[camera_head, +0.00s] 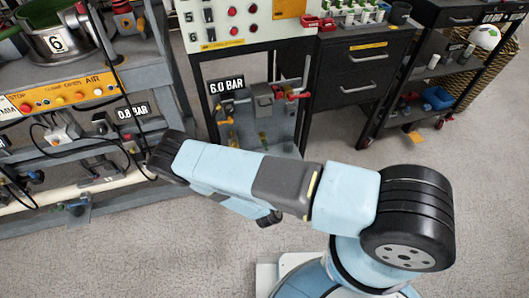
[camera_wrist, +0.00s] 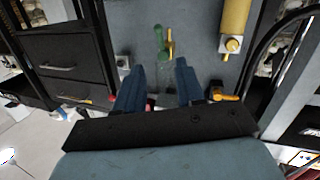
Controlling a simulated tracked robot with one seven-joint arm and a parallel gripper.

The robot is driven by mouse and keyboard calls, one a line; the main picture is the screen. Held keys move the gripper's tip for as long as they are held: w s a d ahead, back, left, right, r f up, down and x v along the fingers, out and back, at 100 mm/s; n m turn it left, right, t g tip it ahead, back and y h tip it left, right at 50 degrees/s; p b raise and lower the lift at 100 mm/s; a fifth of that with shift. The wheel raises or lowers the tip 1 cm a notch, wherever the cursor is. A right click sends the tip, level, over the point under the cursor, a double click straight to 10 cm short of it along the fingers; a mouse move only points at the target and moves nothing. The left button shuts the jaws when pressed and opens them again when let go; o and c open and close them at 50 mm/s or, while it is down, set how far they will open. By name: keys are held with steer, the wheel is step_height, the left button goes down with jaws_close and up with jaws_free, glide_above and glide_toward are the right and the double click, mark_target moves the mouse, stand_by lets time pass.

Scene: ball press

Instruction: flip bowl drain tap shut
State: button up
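In the wrist view my gripper (camera_wrist: 160,68) is open, its two blue fingers apart with nothing visible clasped between them. A green-handled tap with a brass body (camera_wrist: 163,42) is on the grey panel (camera_wrist: 195,30), just beyond the gap between the fingertips. An orange lever (camera_wrist: 223,96) is right of the right finger. No label shows which of these is the bowl drain tap. In the head view my arm crosses the middle, and I cannot make out the fingers.
A yellow cylinder (camera_wrist: 235,20) is right of the green-handled tap. A dark drawer cabinet (camera_head: 362,72) stands right of the 6.0 BAR stand (camera_head: 228,86). An orange air panel (camera_head: 65,94) fronts the left bench. The floor (camera_head: 140,245) at front left is clear.

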mark_target(266, 148)
steer(key=shift+n+t+y, duration=0.6)
steer(key=shift+n+y, duration=0.1)
steer(key=w, duration=0.8)
steer(key=w+f, duration=0.1)
steer(key=w, duration=0.3)
jaws_close()
